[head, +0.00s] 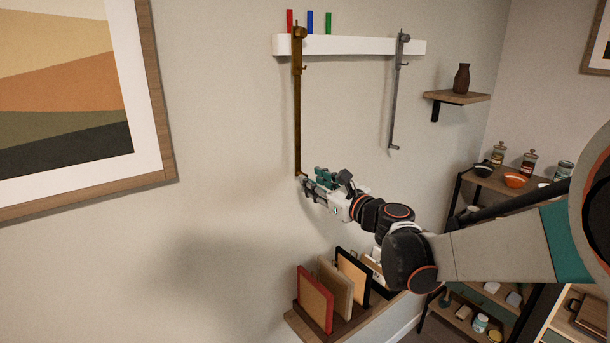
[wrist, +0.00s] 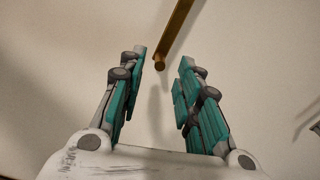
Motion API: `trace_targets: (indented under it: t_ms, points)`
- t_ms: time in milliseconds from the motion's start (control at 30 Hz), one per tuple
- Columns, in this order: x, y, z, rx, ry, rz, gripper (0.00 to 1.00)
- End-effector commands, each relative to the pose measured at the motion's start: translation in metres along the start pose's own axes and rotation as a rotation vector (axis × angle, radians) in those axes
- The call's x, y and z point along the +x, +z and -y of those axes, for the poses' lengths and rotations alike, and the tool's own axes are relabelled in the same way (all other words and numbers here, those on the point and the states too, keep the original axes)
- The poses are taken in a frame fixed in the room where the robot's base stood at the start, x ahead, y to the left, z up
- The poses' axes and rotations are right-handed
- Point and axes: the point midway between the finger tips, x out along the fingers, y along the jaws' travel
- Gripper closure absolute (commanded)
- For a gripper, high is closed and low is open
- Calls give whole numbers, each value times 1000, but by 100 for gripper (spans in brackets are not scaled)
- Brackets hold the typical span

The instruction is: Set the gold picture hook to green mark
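The gold picture hook (head: 297,115) hangs from the white rail (head: 345,46), its long rod reaching straight down the wall. Its top sits just right of the red mark (head: 290,21). The blue mark (head: 309,22) and the green mark (head: 328,23) stand farther right above the rail. My gripper (head: 305,183) is at the rod's lower end. In the wrist view, my gripper (wrist: 162,70) is open, and the gold hook's lower end (wrist: 160,60) lies between its fingertips, with gaps on both sides.
A silver hook (head: 396,95) hangs near the rail's right end. A small shelf (head: 456,98) holds a brown vase (head: 462,78). Framed pictures (head: 315,298) stand on a ledge (head: 300,328) below my gripper. The wall left of the gold hook is clear up to a large painting (head: 160,110).

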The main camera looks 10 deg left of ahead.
Motion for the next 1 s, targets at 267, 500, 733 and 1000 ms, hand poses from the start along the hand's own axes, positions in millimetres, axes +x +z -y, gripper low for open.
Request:
trace_targets:
  t_ms: [267, 500, 733, 1000]
  points:
    - [41, 0, 0, -1, 0, 0, 69]
    - [51, 0, 0, -1, -1, 0, 69]
    - [51, 0, 0, -1, -1, 0, 73]
    - [51, 0, 1, -2, -1, -1, 100]
